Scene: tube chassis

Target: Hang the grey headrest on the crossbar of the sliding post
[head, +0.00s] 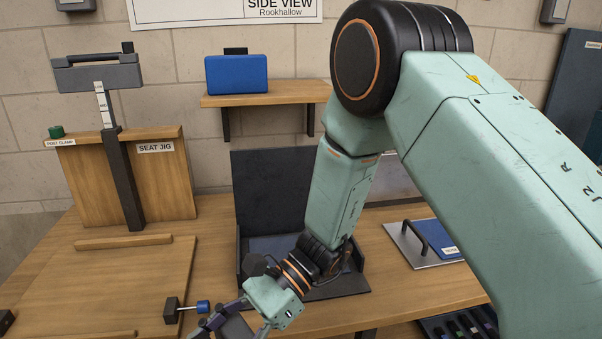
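The sliding post (122,180) stands upright at the front of the wooden seat jig, with a white marked strip on its upper part. The grey headrest (97,78), a wide grey block, is at the top of this post, roughly level. A darker bar runs along its upper edge, and I cannot tell exactly how the two meet. My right gripper (212,326) is low at the bottom edge, well below and right of the headrest and apart from it. Its fingertips are partly cut off, so its opening is unclear. My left gripper is not in view.
The seat jig board (172,185) carries a green post clamp knob (57,131). A blue block (236,75) sits on a wall shelf (270,98). A blue-handled clamp (203,307) is beside my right gripper. A metal plate with a blue pad (436,238) lies right.

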